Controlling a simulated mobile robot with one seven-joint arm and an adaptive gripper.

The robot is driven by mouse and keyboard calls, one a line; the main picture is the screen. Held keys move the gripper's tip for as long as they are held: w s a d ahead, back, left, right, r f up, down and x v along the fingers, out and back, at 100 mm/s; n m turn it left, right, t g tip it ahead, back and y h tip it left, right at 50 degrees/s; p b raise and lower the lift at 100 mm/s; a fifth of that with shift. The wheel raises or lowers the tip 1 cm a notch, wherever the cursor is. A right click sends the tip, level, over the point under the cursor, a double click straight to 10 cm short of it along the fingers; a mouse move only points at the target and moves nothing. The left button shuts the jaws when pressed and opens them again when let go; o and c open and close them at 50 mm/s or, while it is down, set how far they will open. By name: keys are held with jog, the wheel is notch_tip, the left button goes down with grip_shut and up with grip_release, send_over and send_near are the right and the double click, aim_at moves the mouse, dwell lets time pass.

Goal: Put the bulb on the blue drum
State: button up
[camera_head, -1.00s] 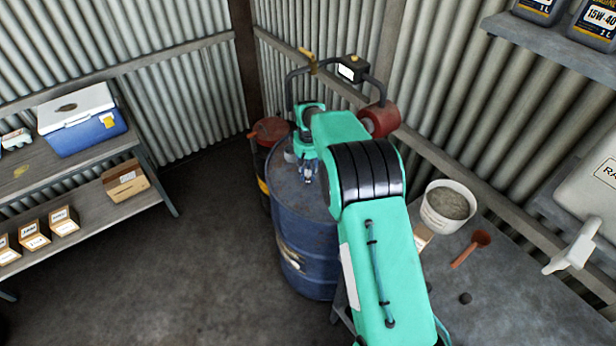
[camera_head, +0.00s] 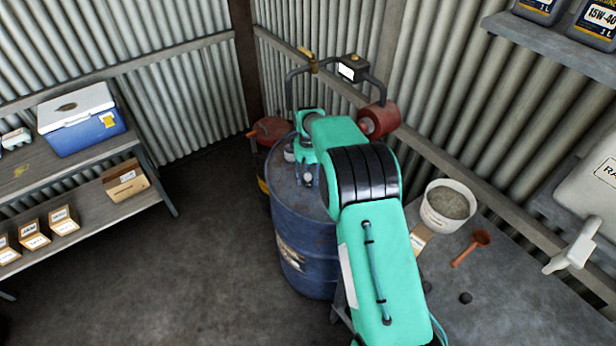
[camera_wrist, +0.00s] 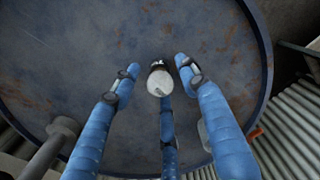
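The bulb (camera_wrist: 160,84) shows in the wrist view as a pale round globe with a dark base, over the rusty top of the blue drum (camera_wrist: 80,45). My gripper (camera_wrist: 157,80) has its blue fingers spread around the bulb, with visible gaps between the two upper fingertips and it. The third finger points at it from below in the picture. In the head view the bulb (camera_head: 308,179) is a small pale spot under my gripper (camera_head: 308,168), over the lid of the blue drum (camera_head: 284,192). The bulb seems to rest on the lid, but its contact is hidden.
A red-lidded container (camera_head: 268,130) stands behind the drum. At right, a bench (camera_head: 520,300) bears a bucket (camera_head: 447,208) and a red scoop (camera_head: 471,248). Shelves at left hold a cooler (camera_head: 82,120) and boxes.

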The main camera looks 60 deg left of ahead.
aim_at(308, 174)
jog(key=shift+r, duration=0.15)
notch_tip(308, 174, up, 12)
dwell(0.7)
dwell(1.0)
